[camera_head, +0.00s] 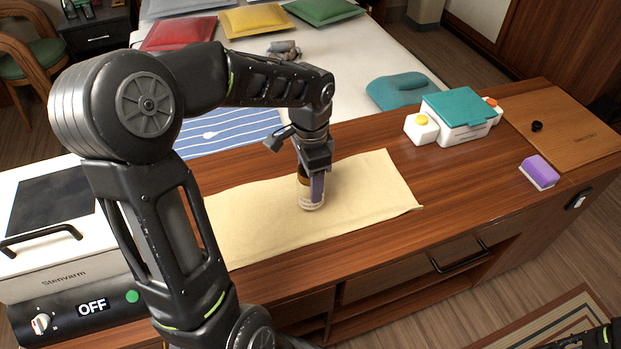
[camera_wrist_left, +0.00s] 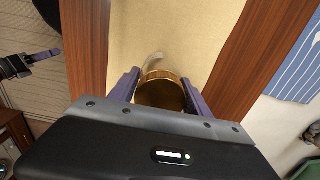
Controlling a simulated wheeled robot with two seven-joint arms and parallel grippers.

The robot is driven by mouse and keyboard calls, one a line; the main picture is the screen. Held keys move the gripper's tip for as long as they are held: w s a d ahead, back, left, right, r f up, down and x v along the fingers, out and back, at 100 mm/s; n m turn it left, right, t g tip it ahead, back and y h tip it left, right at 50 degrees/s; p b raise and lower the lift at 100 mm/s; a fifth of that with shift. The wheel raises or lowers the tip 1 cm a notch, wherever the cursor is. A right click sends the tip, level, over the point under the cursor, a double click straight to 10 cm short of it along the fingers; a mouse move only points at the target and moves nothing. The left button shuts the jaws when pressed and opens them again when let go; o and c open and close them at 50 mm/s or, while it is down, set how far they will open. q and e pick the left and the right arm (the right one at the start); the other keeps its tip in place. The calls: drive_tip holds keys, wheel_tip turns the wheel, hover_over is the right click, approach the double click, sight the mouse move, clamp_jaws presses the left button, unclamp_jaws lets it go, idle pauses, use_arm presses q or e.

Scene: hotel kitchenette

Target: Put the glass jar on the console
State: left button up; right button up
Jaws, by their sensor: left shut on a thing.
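The glass jar (camera_head: 309,204) is small and brown with a pale label. Its gold lid (camera_wrist_left: 160,93) shows in the left wrist view. My left gripper (camera_head: 312,184) points down from above and is shut on the jar, one purple finger on each side. The jar is upright at the yellow cloth (camera_head: 375,180) on the wooden console (camera_head: 455,190); whether its base touches the cloth is not clear. My right gripper (camera_wrist_left: 38,62) shows in part at the left edge of the left wrist view; its opening cannot be judged.
A white box with a teal lid (camera_head: 460,108) and a purple sponge (camera_head: 539,171) stand to the right on the console. A white cooker (camera_head: 60,215) reading OFF stands at the left. A bed with cushions (camera_head: 255,20) lies behind. The cloth's right part is clear.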

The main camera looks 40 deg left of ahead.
use_arm(q)
drive_tip(key=shift+s+f+b, duration=0.1)
drive_tip(key=shift+f+b, duration=0.3)
drive_tip(key=shift+f, duration=0.3)
clamp_jaws()
drive_tip(key=o, duration=1.2)
unclamp_jaws()
drive_tip(key=o, duration=0.4)
drive_tip(key=shift+r, duration=0.15)
drive_tip(key=shift+r+p, duration=0.55)
drive_tip(key=shift+r, duration=0.1)
wheel_tip(320, 180, up, 12)
drive_tip(key=shift+f, duration=0.1)
